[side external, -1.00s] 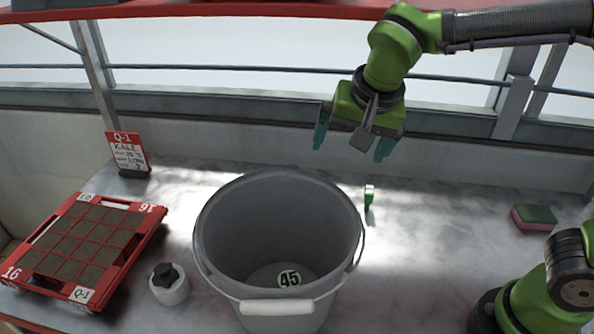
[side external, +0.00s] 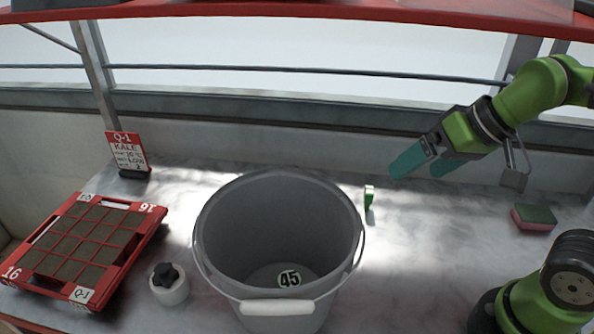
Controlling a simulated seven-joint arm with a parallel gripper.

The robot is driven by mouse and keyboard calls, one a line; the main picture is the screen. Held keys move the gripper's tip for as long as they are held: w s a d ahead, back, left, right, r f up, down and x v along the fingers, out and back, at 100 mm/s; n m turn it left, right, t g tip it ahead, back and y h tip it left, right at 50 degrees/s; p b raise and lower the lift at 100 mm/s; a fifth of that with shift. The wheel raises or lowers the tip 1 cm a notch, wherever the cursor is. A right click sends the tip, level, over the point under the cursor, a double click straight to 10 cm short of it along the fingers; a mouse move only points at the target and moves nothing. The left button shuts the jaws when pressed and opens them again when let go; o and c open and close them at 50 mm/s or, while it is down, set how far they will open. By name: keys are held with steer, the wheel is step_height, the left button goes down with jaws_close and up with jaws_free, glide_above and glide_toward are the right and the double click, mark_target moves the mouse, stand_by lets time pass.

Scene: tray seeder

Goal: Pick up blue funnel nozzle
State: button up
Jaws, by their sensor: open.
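I cannot make out a blue funnel nozzle in this view. My gripper (side external: 415,166) is at the upper right, above the table, with its teal fingers tilted toward the lower left. It is open and nothing shows between the fingers. A small green item (side external: 369,197) stands on the table just right of the bucket, below and left of my fingertips and apart from them. A large grey bucket (side external: 213,225) marked 45 stands in the middle of the table; part of its inside is hidden by its front wall.
A red seed tray (side external: 142,243) filled with soil lies at the left, with a Kale sign (side external: 127,152) behind it. A white pot with a black knob (side external: 169,285) stands left of the bucket. A green and pink sponge (side external: 534,217) lies at the right. Table right of the bucket is mostly clear.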

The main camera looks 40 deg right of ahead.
steer(key=shift+s+d+f+m, duration=0.1)
steer(key=shift+s+d+m, duration=0.35)
steer(key=shift+d, duration=0.25)
steer(key=shift+s+d+r+t, duration=0.15)
steer(key=shift+d+r+t, duration=0.1)
steer(key=shift+d+t, duration=0.25)
steer(key=shift+c, duration=0.6)
steer(key=shift+a, duration=0.1)
